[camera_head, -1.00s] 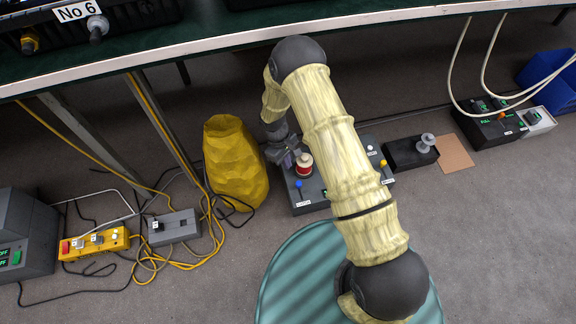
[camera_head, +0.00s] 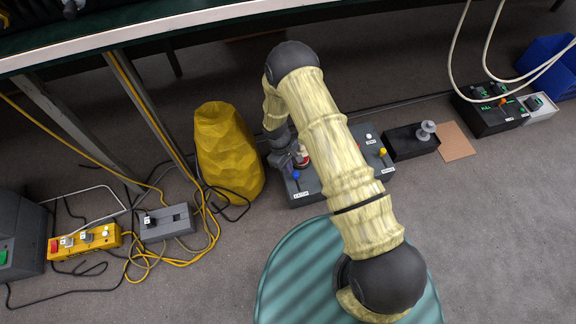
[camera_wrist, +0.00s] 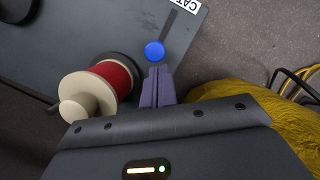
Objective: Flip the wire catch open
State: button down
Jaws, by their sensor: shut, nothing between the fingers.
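A dark grey box (camera_head: 307,187) lies on the floor; part of it is behind my arm. A blue knob (camera_head: 295,174) sits near its left front corner, beside a white label. In the wrist view the blue knob (camera_wrist: 154,51) ends a thin dark lever (camera_wrist: 168,26), and the partly cut label starts with "CAT". My gripper (camera_wrist: 158,70) is shut and empty, its tips right at the near side of the knob; I cannot tell whether they touch. In the head view my gripper (camera_head: 298,160) is just above the knob.
A red and cream spool (camera_wrist: 115,78) stands on the box close left of my fingers in the wrist view. A yellow faceted bin (camera_head: 228,152) stands left of the box. A black unit with a grey spool (camera_head: 426,130) is at right. Cables lie at left.

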jog(key=s+p, duration=0.2)
jog(key=s+d+p, duration=0.1)
jog(key=s, duration=0.1)
jog(key=shift+r+p, duration=0.2)
jog(key=shift+p, duration=0.2)
jog(key=shift+s+d+f, duration=0.2)
jog(key=shift+s, duration=0.3)
jog(key=p+v, duration=0.8)
jog(key=v, duration=0.2)
jog(key=shift+w+a, duration=0.1)
